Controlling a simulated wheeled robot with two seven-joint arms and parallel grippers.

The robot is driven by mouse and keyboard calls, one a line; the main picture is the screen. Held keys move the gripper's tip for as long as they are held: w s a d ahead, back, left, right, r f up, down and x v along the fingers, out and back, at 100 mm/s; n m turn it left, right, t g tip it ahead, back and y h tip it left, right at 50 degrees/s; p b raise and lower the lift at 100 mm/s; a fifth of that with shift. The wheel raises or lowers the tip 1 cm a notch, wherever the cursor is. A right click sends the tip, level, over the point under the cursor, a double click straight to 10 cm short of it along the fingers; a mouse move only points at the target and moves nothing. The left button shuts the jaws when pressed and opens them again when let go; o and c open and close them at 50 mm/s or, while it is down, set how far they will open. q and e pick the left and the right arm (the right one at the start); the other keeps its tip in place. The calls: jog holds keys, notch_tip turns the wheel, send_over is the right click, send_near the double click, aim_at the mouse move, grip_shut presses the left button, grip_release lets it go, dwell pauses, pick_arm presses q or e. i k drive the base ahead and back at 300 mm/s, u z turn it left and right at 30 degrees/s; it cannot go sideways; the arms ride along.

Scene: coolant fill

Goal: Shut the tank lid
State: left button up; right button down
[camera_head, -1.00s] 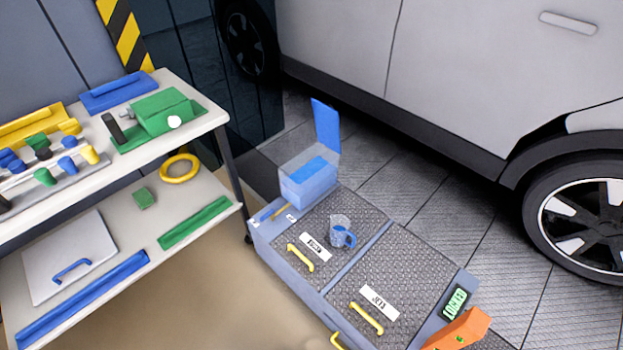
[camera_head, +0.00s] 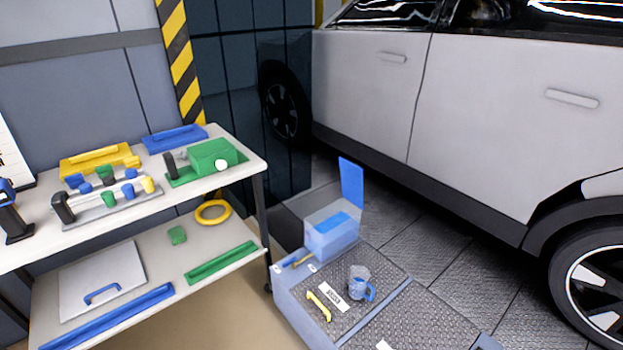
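The tank (camera_head: 331,236) is a clear box with blue liquid inside, at the far end of a low grey cabinet. Its blue lid (camera_head: 351,186) stands open, upright at the tank's back right edge. Neither of my grippers is in the head view, so nothing of mine touches the lid or tank there.
A grey-blue jug (camera_head: 361,284) with a blue handle stands on the cabinet's textured top (camera_head: 337,306), near a yellow handle (camera_head: 319,306). A shelf cart (camera_head: 240,175) with tools stands left. A white car (camera_head: 480,120) is behind. Tiled floor lies between cabinet and car.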

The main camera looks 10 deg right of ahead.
aim_at(352, 174)
jog(key=u, duration=0.7)
jog(key=k, duration=0.95)
jog(key=u, duration=0.85)
jog(key=i, duration=1.2)
jog(key=z, duration=0.45)
jog(key=i, duration=1)
jog(key=z, duration=1.5)
jog(key=i, duration=0.55)
jog(key=z, duration=0.5)
